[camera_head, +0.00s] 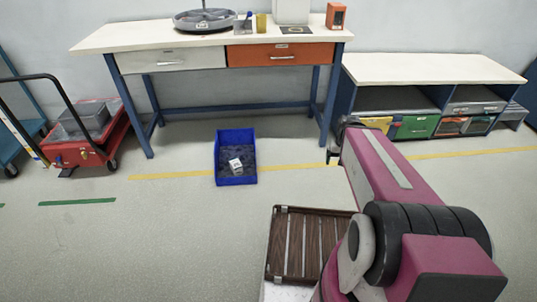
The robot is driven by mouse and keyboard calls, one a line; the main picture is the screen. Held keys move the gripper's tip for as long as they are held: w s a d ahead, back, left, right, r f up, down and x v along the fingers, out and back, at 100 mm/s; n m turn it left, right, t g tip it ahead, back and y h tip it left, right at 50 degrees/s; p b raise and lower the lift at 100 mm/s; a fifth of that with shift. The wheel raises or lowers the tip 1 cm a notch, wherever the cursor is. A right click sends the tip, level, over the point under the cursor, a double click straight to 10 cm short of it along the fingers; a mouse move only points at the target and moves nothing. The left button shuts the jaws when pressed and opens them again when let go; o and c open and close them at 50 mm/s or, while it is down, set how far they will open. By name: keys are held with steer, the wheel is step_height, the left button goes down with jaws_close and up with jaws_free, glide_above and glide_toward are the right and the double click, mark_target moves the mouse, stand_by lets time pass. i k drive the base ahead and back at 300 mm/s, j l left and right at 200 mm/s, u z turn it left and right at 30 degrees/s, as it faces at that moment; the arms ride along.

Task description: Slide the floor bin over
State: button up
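The blue floor bin (237,181) stands on the grey floor in front of the workbench, on the line of the yellow floor tape. A small white cube-like item (235,165) lies inside it on a dark bottom. My arm reaches forward from the lower right. My gripper (332,157) is at the far end of the arm, to the right of the bin and apart from it. Only a small dark part of it shows past the arm, so its opening cannot be made out.
A workbench (110,40) with blue legs stands behind the bin. A low shelf unit (430,68) with coloured bins is at the right. A red cart (72,152) is at the left. A brown slatted tray (281,243) is near my arm. Floor left of the bin is clear.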

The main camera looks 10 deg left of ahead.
mark_target(229, 143)
steer(key=u, duration=0.3)
steer(key=i+l+u, duration=0.2)
steer(key=u, duration=0.15)
steer(key=i+l+u, duration=0.45)
steer(key=i+l, duration=0.65)
steer(key=l, duration=0.25)
steer(key=i+u, duration=0.05)
